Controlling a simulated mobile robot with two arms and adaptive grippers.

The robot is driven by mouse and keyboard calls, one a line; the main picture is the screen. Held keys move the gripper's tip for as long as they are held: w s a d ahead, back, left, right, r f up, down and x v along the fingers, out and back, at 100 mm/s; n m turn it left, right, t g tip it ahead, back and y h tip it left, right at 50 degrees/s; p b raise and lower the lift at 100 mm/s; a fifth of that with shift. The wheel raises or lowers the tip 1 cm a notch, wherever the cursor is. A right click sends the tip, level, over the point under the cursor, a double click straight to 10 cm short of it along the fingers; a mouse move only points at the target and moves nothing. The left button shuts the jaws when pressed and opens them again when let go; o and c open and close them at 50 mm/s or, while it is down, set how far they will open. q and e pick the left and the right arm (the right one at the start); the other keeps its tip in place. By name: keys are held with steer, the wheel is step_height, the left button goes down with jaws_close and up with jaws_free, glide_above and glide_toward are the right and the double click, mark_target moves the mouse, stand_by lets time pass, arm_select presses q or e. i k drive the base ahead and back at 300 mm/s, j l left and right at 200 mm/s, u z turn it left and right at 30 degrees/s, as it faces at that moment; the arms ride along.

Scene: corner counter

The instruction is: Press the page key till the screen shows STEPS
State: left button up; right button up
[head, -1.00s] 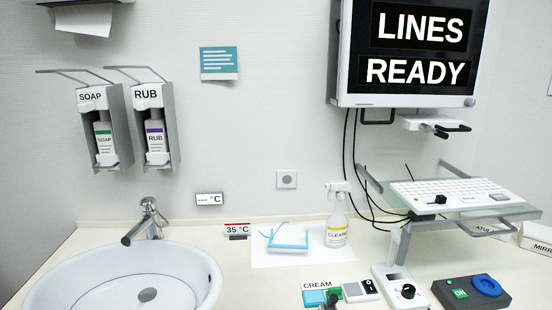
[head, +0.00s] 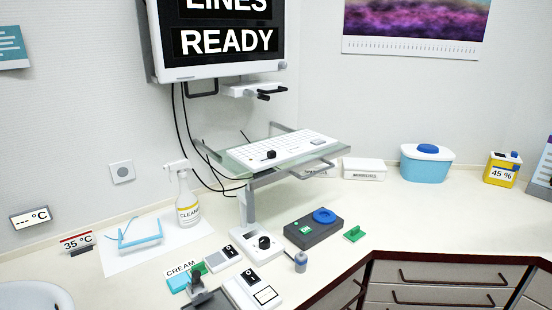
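The screen (head: 220,70) hangs on the wall at the top and shows white words on black. The upper word reads LINES, cut by the picture's top edge, and the lower word reads READY. The white keyboard (head: 287,151) lies on a glass shelf (head: 240,157) below it. A small black knob (head: 269,155) stands at the keyboard's front edge, and a grey key (head: 317,141) is at its right end. The page key's label is too small to read now. Neither of my grippers is in view.
On the counter are a spray bottle (head: 188,205), a dark box with a blue round top (head: 324,216), a knob box (head: 263,242) and several small devices. A blue-lidded tub (head: 427,163) and a yellow box (head: 501,170) stand farther right. Black cables hang behind the shelf.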

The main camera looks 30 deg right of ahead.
mark_target(292, 150)
steer(key=z, duration=1.1)
